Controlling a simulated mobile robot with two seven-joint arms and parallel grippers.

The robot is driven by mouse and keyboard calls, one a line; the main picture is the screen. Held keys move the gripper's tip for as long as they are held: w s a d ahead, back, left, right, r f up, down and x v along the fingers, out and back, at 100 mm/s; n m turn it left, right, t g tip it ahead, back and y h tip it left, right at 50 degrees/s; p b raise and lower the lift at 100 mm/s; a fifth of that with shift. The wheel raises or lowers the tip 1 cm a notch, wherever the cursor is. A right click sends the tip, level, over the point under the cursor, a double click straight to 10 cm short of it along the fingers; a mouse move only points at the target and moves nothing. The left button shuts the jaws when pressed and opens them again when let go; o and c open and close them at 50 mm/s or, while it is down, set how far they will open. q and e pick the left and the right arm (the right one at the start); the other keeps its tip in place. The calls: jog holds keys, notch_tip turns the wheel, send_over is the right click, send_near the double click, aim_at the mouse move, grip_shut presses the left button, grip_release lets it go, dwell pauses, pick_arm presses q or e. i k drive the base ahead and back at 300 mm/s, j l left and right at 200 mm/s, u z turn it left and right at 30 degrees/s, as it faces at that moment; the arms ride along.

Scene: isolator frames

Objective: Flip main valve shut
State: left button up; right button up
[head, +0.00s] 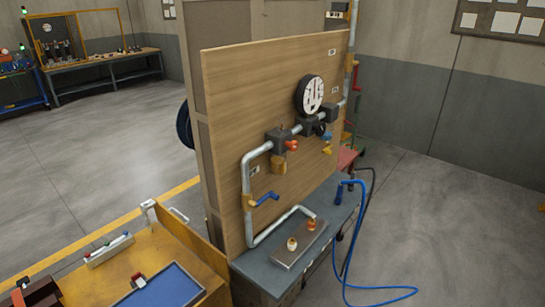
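A wooden panel (225,110) stands upright and carries a grey pipe (246,175) with several fittings. A blue lever (267,198) sits on the lower left vertical run of the pipe and sticks out to the right, across the pipe. A red knob (291,145) is on a dark block (278,140) higher up. A smaller blue lever (327,136) sits further right. No readable label shows which one is the main valve. A round white gauge (313,94) is above the pipe. Neither of my grippers is in view.
A grey bench (247,268) under the panel holds a metal plate (286,256) with two brass fittings. A blue hose (346,262) runs down to the floor. A yellow workbench (85,268) with a blue tray (163,287) is at lower left. Floor at right is mostly clear.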

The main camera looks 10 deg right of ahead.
aim_at(355, 63)
jog(key=l+u, duration=0.1)
jog(key=u, duration=0.5)
jog(key=l+u, duration=0.35)
jog(key=l, duration=0.15)
jog(key=l+u, duration=0.35)
jog(key=l, duration=0.2)
jog(key=l+u, duration=0.15)
jog(key=l, duration=0.4)
jog(key=l+u, duration=0.15)
jog(key=l, duration=0.35)
jog(key=k+l, duration=0.1)
jog(key=l, duration=0.75)
jog(key=k+l, duration=0.15)
jog(key=l, duration=0.25)
jog(key=k+l+u, duration=0.1)
jog(key=l, duration=0.35)
jog(key=k+l, duration=0.1)
jog(key=l, duration=0.3)
jog(key=k+l, duration=0.1)
jog(key=l, duration=0.3)
